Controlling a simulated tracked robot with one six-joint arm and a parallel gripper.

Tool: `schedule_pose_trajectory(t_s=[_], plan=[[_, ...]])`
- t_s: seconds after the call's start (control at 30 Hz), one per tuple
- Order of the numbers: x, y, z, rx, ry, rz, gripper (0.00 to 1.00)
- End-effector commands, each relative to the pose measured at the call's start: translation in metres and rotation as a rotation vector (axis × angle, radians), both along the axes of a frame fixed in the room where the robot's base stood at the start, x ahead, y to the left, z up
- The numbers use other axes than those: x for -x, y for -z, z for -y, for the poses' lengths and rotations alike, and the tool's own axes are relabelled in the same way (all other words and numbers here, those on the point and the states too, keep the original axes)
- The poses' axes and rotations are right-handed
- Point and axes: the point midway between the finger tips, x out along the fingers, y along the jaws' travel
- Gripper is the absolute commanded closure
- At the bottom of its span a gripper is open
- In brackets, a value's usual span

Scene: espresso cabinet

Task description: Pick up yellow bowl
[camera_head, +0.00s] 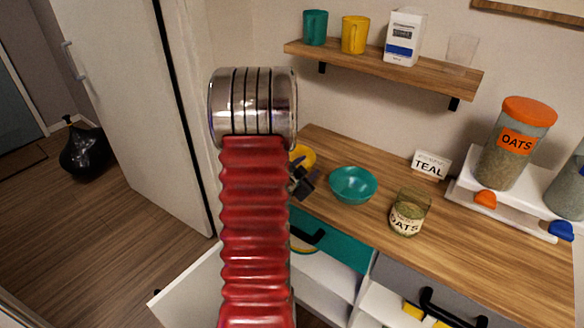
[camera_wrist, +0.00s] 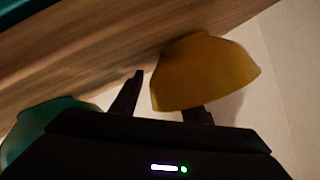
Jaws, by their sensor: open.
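The yellow bowl (camera_head: 303,157) stands on the wooden counter in the head view, mostly hidden behind my red arm and its metal joint. In the wrist view the yellow bowl (camera_wrist: 205,70) is large, its rim towards the camera. My gripper (camera_head: 303,180) is a small dark shape at the bowl's near side in the head view. In the wrist view my gripper (camera_wrist: 166,90) is open. Its left finger is clear of the bowl; the right finger's tip is hidden by the bowl's rim. Whether either finger touches the bowl I cannot tell.
A TEAL sign (camera_head: 431,165) and an oats jar (camera_head: 514,143) stand further right. A shelf (camera_head: 385,68) hangs above. A teal drawer (camera_head: 330,246) is below the counter.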

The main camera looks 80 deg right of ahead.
Motion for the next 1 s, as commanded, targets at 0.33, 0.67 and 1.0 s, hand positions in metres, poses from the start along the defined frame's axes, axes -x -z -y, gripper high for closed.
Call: schedule_pose_trajectory(t_s=[0.33, 0.67, 1.0], plan=[[-0.0002, 0.0000, -0.0004, -0.001, -0.001, 0.000, 0.58], [-0.0003, 0.0002, -0.0007, -0.001, -0.001, 0.000, 0.72], [-0.0005, 0.0008, -0.0010, -0.002, -0.001, 0.000, 0.96]])
